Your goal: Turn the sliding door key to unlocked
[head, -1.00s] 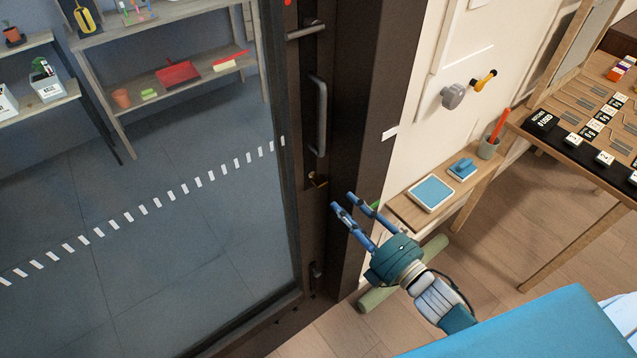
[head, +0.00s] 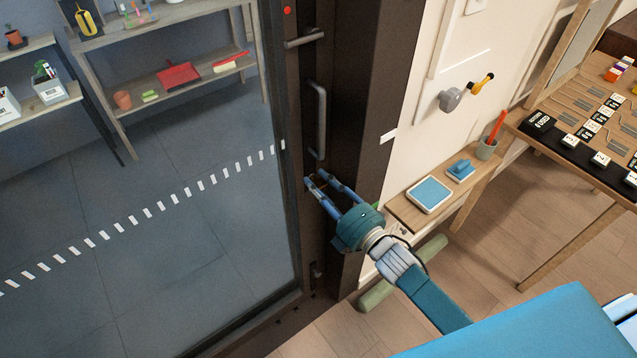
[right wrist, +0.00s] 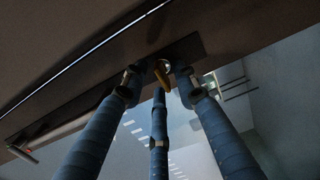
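The sliding door (head: 288,230) has a dark frame and a large glass pane. A brass key (right wrist: 163,77) sits in a round lock on a dark plate in the right wrist view. In the head view the key is mostly hidden by my fingers. My right gripper (head: 315,178) is at the lock, below the vertical door handle (head: 318,120). In the right wrist view the blue fingertips of my right gripper (right wrist: 158,80) stand around the key, apart, with gaps at its sides. I cannot see contact. My left gripper is not in view.
A horizontal lever (head: 304,39) is above the handle. A wooden ledge (head: 400,209) with a blue-topped tray (head: 430,195) is right of the door. A green roll (head: 376,296) lies below it. Shelves (head: 170,80) show through the glass.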

